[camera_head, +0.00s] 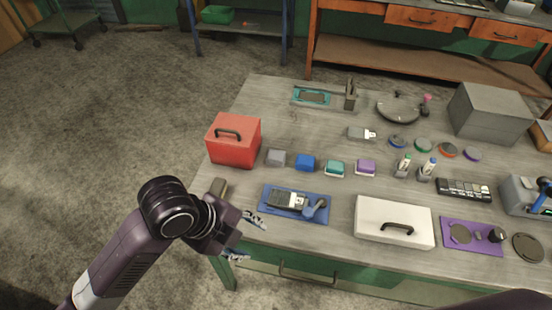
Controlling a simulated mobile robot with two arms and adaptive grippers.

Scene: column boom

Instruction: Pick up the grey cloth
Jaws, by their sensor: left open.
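A small grey block-like item (276,158), which looks like the folded grey cloth, lies on the table at the left end of a row. It is just right of the red box and nothing covers it. My left gripper (251,238) is open and empty at the table's front left corner, in front of and a little left of the grey cloth, clearly apart from it. My right gripper is out of view.
The table (262,108) holds a red box (233,142) with a handle. Blue (305,162), teal (335,168) and purple (366,167) items continue the row. A blue mat (270,205) with a device and a white handled box (380,215) lie in front.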

